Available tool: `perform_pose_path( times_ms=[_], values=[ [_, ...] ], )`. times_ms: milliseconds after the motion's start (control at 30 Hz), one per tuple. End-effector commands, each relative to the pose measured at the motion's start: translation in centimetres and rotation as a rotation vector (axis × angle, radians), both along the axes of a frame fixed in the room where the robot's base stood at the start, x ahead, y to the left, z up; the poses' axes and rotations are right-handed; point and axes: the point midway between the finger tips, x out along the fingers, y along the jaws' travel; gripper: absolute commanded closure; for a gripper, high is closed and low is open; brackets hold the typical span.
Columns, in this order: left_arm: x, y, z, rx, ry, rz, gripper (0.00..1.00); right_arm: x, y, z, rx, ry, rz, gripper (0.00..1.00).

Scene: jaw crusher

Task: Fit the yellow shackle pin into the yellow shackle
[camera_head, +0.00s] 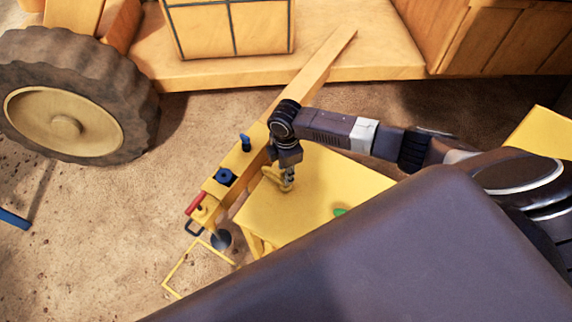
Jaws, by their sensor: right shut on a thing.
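My right gripper (288,184) reaches in from the right and points down, low over the yellow table (330,180). It is shut on a small yellow piece that looks like the yellow shackle pin; the fingers hide most of it. A yellow curved piece (272,175), which looks like the yellow shackle, is just left of the fingers at the table's left edge. I cannot tell whether the pin touches it. My left gripper is not in view.
A green piece (339,211) lies on the table. A large wheel (68,125) stands at left.

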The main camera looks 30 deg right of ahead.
Motion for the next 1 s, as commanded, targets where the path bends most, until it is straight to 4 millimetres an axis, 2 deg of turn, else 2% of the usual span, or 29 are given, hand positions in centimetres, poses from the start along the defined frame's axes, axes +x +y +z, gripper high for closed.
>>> perform_pose_path(
  times_ms=[67,100,267,533,667,767,1000],
  values=[
    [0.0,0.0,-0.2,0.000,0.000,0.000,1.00,0.0,0.0,-0.3,0.000,0.000,0.000,1.00],
    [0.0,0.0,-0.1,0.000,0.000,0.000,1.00,0.0,0.0,-0.2,0.000,-0.001,0.000,0.76],
    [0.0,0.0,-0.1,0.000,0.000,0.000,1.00,0.0,0.0,-0.2,0.000,0.000,0.000,0.59],
    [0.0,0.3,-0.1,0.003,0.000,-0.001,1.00,0.0,0.0,-0.1,0.000,0.000,0.000,0.59],
    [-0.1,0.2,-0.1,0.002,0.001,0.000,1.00,0.1,0.0,0.7,0.001,-0.001,0.000,0.59],
    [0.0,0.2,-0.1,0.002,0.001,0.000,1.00,0.1,-0.1,2.4,0.000,-0.003,0.000,0.59],
    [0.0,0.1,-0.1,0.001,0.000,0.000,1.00,0.2,0.0,7.6,0.001,-0.005,0.001,0.59]
  ],
)
